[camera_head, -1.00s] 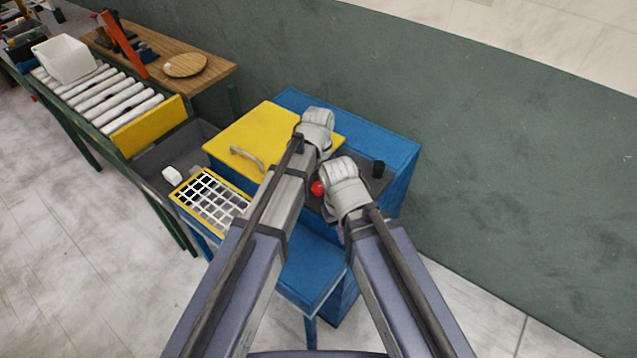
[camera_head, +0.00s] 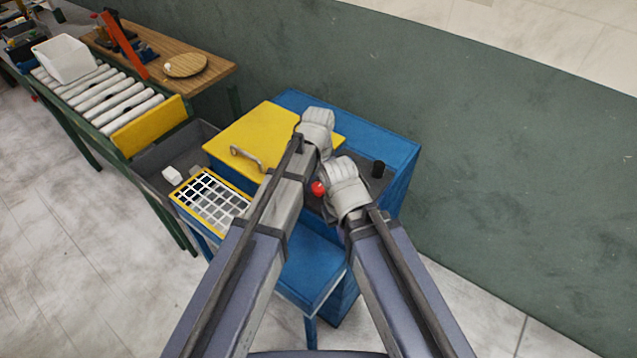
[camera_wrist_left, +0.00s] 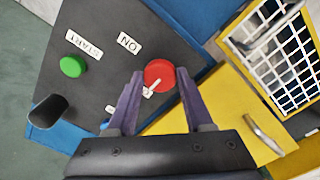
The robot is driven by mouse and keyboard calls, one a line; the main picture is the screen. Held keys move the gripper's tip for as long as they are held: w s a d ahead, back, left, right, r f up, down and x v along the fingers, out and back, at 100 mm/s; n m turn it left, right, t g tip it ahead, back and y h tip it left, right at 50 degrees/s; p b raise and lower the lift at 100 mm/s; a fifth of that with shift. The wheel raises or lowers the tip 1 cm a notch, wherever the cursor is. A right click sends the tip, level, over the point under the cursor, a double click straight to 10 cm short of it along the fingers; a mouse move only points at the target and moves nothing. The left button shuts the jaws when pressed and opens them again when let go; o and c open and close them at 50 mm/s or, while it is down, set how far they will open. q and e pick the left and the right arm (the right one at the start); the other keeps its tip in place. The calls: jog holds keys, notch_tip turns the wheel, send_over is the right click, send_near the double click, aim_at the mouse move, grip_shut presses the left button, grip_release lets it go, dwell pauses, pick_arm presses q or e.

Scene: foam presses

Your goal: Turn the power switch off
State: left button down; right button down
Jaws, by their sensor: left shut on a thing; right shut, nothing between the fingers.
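A dark control panel (camera_wrist_left: 95,30) fills much of the left wrist view. On it a round red knob or button (camera_wrist_left: 160,72) sits next to an ON label (camera_wrist_left: 130,43). A small pale lever-like piece (camera_wrist_left: 152,88) shows at its near edge; I take this spot as the power switch, but cannot tell how the parts join. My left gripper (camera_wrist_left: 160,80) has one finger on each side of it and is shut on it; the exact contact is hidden. The red piece (camera_head: 318,188) also shows in the head view, beside my right gripper (camera_head: 340,176), which is shut and empty.
A green button (camera_wrist_left: 73,66), a START label (camera_wrist_left: 84,44) and a black cylinder (camera_wrist_left: 47,111) share the panel. A yellow lid (camera_head: 250,140) with a handle and a white grid (camera_head: 209,201) lie to the left. A green wall (camera_head: 500,150) stands behind.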

aim_at(318, 187)
dwell(0.5)
pick_arm(q)
jog(key=shift+c, duration=1.5)
grip_release()
notch_tip(318, 187, up, 8)
jog(key=p, duration=0.8)
jog(key=shift+f, duration=0.1)
